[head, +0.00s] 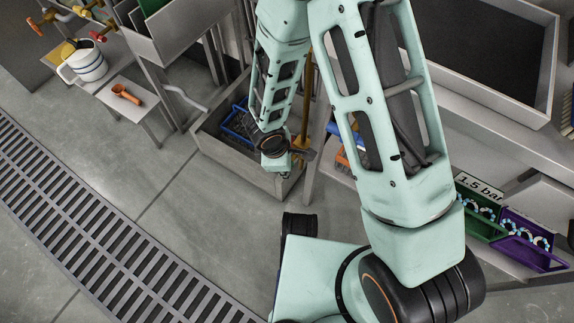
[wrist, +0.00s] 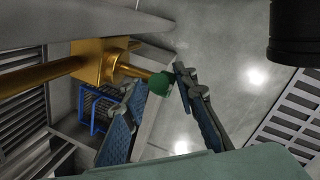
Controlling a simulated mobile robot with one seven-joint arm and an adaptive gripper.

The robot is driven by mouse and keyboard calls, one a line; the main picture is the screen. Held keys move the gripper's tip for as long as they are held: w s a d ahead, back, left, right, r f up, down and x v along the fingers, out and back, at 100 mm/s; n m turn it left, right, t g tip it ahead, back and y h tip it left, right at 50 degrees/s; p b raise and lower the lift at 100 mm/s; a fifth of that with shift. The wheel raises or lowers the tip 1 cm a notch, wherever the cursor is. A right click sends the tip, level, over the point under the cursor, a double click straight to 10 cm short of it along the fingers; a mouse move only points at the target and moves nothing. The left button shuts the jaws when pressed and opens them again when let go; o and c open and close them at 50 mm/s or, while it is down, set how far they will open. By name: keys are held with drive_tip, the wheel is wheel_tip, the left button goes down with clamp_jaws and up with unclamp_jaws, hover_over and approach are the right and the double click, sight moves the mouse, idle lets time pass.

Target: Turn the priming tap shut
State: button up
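A brass tap (wrist: 92,62) sits on a thick brass pipe (wrist: 40,77) in the wrist view, with a short stem ending in a green knob (wrist: 160,84). In the head view the upright brass pipe (head: 307,85) and part of the tap body (head: 300,143) show beside my wrist. My gripper (wrist: 155,78) is open, with its blue-padded fingers apart. In the head view my gripper (head: 303,153) is small, and the green knob cannot be made out.
A stone trough (head: 225,150) holding a blue crate (head: 238,124) stands below the pipe. Brass taps with red handles (head: 98,37), a white jug (head: 88,63) and an orange scoop (head: 124,93) are at upper left. Green (head: 478,222) and purple (head: 530,255) bins are at right.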

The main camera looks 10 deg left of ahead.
drive_tip(key=shift+s, duration=0.15)
drive_tip(key=v, duration=1.2)
idle(0.3)
